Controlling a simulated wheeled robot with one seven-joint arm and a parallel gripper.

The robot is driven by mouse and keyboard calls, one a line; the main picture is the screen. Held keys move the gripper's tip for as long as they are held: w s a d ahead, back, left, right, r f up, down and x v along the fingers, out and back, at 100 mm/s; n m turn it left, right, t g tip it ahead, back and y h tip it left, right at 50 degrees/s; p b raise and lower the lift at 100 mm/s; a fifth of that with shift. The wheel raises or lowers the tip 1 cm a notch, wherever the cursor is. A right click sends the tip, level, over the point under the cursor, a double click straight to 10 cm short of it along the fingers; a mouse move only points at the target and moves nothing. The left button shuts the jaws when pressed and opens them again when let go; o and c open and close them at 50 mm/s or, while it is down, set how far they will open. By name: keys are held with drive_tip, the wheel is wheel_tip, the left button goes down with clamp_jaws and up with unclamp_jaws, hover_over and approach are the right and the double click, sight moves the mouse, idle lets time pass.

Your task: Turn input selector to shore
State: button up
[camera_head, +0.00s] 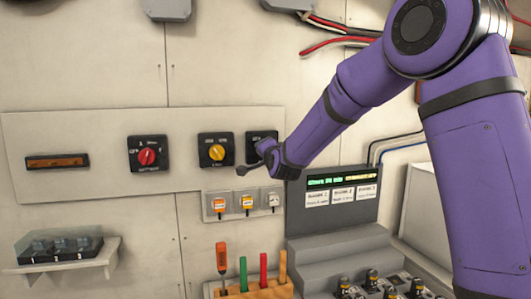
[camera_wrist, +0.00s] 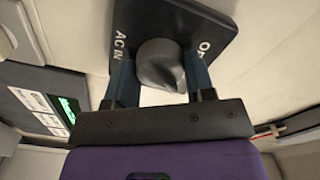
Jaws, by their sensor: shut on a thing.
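The input selector is a black square plate (camera_wrist: 205,25) with white lettering, "AC IN" and a partly hidden word starting "O", and a grey knob (camera_wrist: 160,62). In the head view, its plate (camera_head: 262,136) is the rightmost of the switches on the panel, and my gripper hides most of it. My gripper (camera_wrist: 160,76) is shut on the grey knob, with one blue-grey finger on each side. The knob's ridge slants toward the lower right in the wrist view. The shore marking is not visible.
A yellow-knob switch (camera_head: 217,150) and a red-knob switch (camera_head: 148,155) sit to the left. Small rocker switches (camera_head: 247,203) are just below. A lit display (camera_head: 342,182) stands at lower right. A tool rack (camera_head: 255,293) holds colored handles underneath.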

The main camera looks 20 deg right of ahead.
idle(0.3)
drive_tip(key=o, duration=0.9)
drive_tip(key=shift+s, duration=0.1)
drive_tip(key=s, duration=1)
drive_tip(key=shift+s, duration=0.35)
